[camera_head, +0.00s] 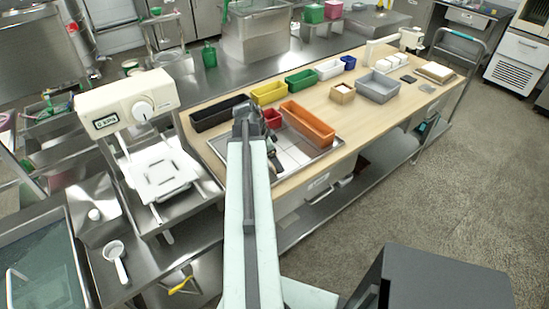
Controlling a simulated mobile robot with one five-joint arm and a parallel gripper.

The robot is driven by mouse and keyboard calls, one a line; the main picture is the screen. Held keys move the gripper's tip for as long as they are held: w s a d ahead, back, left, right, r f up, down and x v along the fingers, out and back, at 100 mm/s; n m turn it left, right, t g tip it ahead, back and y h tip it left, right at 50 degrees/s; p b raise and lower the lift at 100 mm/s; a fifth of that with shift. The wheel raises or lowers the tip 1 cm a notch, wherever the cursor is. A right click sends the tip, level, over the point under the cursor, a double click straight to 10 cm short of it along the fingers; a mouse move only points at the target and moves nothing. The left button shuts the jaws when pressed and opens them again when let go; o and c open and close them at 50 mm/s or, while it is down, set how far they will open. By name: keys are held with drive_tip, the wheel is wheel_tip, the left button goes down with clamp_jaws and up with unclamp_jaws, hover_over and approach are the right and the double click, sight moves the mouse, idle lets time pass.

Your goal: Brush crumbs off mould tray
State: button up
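A shallow metal tray (322,152) with pale square sections, which looks like the mould tray, lies on the wooden worktop. My arm crosses its left part. My dark gripper (247,112) is at the far end of my arm, over or near the tray's left side and beside a small red bin (271,118). Its fingers are too small and dark to tell open from shut. A dark object shows just right of my arm over the tray; I cannot tell what it is. No brush or crumbs can be made out.
Around the tray stand a long orange bin (308,122), a black bin (219,113), a yellow bin (269,93) and a green bin (300,81). A grey bin (378,87) is farther right. A white press-like machine (128,105) stands left.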

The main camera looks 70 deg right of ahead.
drive_tip(key=shift+f+b, duration=0.95)
drive_tip(key=shift+f, duration=0.05)
drive_tip(key=shift+s+d+r, duration=0.1)
drive_tip(key=shift+s+d, duration=0.45)
drive_tip(key=shift+d, duration=0.35)
drive_tip(key=shift+s+d+r, duration=0.1)
drive_tip(key=shift+s+d, duration=0.45)
drive_tip(key=shift+d, duration=0.3)
drive_tip(key=shift+w+d+f, duration=0.2)
drive_tip(key=shift+w+d, duration=0.05)
drive_tip(key=shift+w, duration=0.2)
drive_tip(key=shift+w+a+r, duration=0.1)
drive_tip(key=shift+w+a, duration=0.45)
drive_tip(key=shift+a, duration=0.35)
drive_tip(key=shift+w+a, duration=0.55)
drive_tip(key=shift+a, duration=0.3)
drive_tip(key=shift+w+d, duration=0.3)
drive_tip(key=shift+w, duration=0.15)
drive_tip(key=shift+s+d, duration=0.6)
drive_tip(key=shift+d, duration=0.3)
drive_tip(key=shift+s+d, duration=0.55)
drive_tip(key=shift+d, duration=0.3)
